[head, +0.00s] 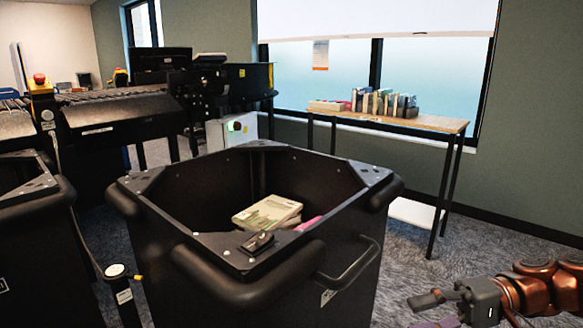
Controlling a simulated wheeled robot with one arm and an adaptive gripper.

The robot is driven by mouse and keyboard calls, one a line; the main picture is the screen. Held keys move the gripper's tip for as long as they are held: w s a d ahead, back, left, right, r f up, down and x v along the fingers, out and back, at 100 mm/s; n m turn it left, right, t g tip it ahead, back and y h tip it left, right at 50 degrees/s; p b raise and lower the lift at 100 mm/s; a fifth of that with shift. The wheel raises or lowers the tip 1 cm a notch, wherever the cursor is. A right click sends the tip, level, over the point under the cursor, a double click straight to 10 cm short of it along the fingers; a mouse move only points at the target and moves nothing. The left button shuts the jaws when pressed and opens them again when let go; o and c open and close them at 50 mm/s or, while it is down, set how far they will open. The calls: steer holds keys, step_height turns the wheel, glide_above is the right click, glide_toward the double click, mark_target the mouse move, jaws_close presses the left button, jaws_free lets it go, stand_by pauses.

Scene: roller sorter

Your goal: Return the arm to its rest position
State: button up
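My gripper (436,309) shows in the head view at the lower right, at the end of my copper-coloured arm. It is low, to the right of a large black bin and apart from it. Its fingers point left and are cut off in part by the bottom edge, and I see nothing clearly held between them. Whether the fingers are open or shut is hard to tell.
The black bin (215,262) stands in the middle with several books (268,213) inside. A second bin (30,210) is at the left edge. A roller conveyor (115,112) stands behind. A table (437,123) with books is by the window. Carpet is free at right.

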steer(key=s+a+r+n+g+h+p, duration=0.25)
steer(key=s+a+r+h+p, duration=0.75)
steer(key=p, duration=0.6)
steer(key=s+d+r+m+t+h+p, duration=0.2)
steer(key=s+d+r+h+p, duration=0.4)
steer(key=p, duration=0.8)
step_height(320, 180, up, 3)
steer(key=shift+s+d+f, duration=0.1)
steer(key=shift+s+d, duration=0.2)
steer(key=shift+s, duration=0.25)
